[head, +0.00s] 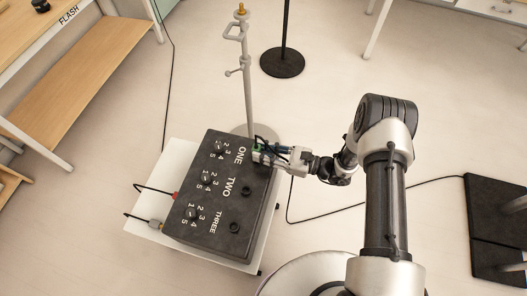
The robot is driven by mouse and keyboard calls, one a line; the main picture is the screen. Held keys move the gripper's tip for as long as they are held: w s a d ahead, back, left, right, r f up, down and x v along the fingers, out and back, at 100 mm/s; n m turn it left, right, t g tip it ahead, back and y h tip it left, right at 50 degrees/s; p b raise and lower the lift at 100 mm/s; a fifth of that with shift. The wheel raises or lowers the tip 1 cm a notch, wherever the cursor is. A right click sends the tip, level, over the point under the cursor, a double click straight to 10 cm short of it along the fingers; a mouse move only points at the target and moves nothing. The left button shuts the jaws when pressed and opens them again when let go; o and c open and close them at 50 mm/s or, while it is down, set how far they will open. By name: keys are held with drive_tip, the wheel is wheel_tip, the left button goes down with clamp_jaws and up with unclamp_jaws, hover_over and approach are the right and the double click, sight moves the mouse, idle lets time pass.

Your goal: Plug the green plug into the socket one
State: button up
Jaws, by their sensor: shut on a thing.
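A black box (205,232) carries the labels ONE (242,155), TWO (230,187) and THREE (215,224). The round socket beside TWO (246,190) and the one beside THREE (233,227) are visible and empty. My gripper (259,152) is at the box's right edge beside ONE, shut on the green plug (256,146), of which only a small green part shows. The gripper covers the place where socket one would be. I cannot tell whether the plug is in the socket or just above it.
The box rests on a white tabletop (150,241). A wooden shelf (90,80) is at left.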

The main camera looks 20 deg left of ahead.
drive_tip(key=shift+f+b, duration=1.05)
drive_tip(key=shift+b, duration=0.25)
idle(3.2)
drive_tip(key=shift+s+f, duration=0.1)
drive_tip(key=shift+f, duration=0.2)
idle(0.6)
drive_tip(key=shift+r, duration=0.75)
idle(1.2)
drive_tip(key=shift+r, duration=0.5)
